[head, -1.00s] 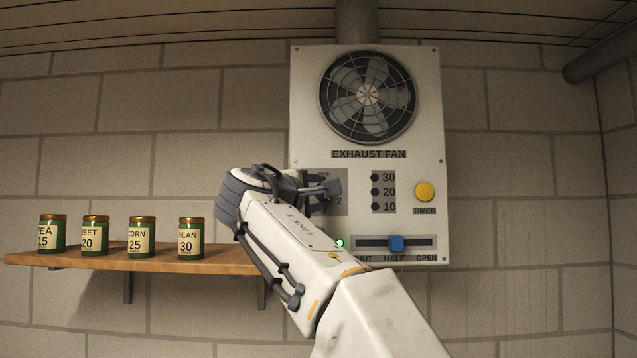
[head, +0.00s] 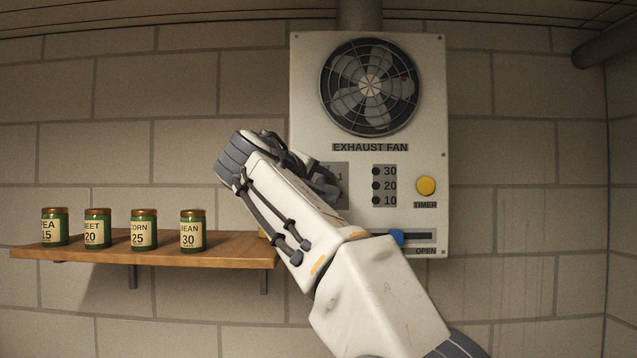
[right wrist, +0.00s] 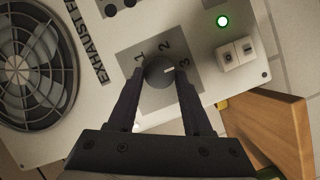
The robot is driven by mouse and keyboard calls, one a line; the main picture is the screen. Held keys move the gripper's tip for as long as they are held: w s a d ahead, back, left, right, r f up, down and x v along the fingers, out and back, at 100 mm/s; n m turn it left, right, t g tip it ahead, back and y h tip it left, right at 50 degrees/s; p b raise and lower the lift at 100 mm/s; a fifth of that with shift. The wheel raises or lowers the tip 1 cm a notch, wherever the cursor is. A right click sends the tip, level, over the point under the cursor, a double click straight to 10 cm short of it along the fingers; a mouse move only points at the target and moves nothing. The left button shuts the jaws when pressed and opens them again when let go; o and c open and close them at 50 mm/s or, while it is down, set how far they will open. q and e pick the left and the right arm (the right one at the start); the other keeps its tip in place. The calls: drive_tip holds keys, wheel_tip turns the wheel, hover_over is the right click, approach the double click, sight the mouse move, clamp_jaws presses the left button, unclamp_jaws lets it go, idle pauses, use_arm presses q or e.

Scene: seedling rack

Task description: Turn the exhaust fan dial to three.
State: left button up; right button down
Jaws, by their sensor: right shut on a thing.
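The exhaust fan panel (head: 300,110) is a white box on the wall. Its dial (right wrist: 158,74) is a dark round knob on a grey plate marked 1, 2 and 3. In the right wrist view the dial's white pointer mark points roughly toward the 3. My right gripper (right wrist: 159,76) has one finger on each side of the dial and is shut on it. In the head view my right gripper (head: 324,188) is partly behind my own arm, which hides the dial. My left gripper is in neither view.
A lit green lamp (right wrist: 222,21) and a white switch (right wrist: 238,55) sit near the dial. A yellow timer button (head: 426,186) and a blue slider (head: 397,237) are on the panel. A wooden shelf (head: 150,260) at left holds several green jars.

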drive_tip(key=shift+f, duration=0.1)
drive_tip(key=shift+c, duration=1.6)
unclamp_jaws()
drive_tip(key=shift+d, duration=0.1)
drive_tip(key=b+v, duration=0.2)
drive_tip(key=v, duration=0.8)
drive_tip(key=shift+s, duration=0.25)
